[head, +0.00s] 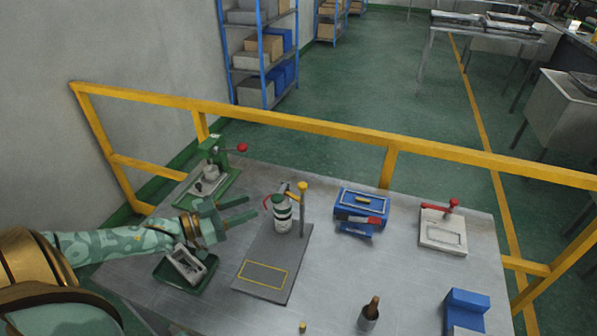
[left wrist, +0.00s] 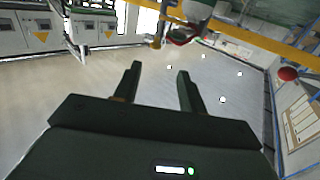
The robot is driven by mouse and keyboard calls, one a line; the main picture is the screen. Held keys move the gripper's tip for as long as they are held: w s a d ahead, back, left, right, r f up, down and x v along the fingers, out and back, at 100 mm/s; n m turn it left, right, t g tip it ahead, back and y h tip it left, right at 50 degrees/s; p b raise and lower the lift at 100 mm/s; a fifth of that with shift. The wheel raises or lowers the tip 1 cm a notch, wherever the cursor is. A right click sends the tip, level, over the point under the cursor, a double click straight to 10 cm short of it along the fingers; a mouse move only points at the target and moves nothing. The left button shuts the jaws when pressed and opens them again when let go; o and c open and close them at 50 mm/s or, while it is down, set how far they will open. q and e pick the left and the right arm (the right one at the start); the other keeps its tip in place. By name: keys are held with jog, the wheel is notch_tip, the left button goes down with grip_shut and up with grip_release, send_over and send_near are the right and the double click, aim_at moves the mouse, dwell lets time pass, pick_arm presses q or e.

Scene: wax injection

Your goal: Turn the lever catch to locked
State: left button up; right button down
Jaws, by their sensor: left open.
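A pale block (head: 443,232) with a red lever (head: 440,207) on its top edge stands at the right of the table; the lever has a red knob at its right end. It may be the lever catch; I cannot tell whether it is locked. A green press (head: 208,180) at the back left also has an arm with a red knob (head: 242,147). My left gripper (head: 252,206) is open and empty, between the press and a white and green bottle (head: 282,215), far left of the pale block. Its open fingers show in the left wrist view (left wrist: 158,68). My right gripper is out of view.
The bottle stands by a yellow-topped post (head: 302,210) on a grey plate (head: 290,265). A blue box (head: 360,208) with a red handle stands right of it. A green tray (head: 168,270) holds a grey part. A dark-necked bottle (head: 369,315) and blue block (head: 466,308) stand in front. A yellow rail (head: 330,127) runs behind.

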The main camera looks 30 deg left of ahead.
aim_at(303, 184)
pick_arm(q)
jog(key=shift+h, duration=0.3)
jog(key=x, duration=0.5)
jog(key=b+x, duration=0.1)
jog(key=x, duration=0.4)
jog(key=r+b+x, duration=0.1)
jog(key=x, duration=0.4)
jog(key=shift+s+d, duration=0.1)
jog(key=shift+d, duration=0.05)
jog(key=shift+w+d, duration=0.35)
jog(key=shift+w, duration=0.2)
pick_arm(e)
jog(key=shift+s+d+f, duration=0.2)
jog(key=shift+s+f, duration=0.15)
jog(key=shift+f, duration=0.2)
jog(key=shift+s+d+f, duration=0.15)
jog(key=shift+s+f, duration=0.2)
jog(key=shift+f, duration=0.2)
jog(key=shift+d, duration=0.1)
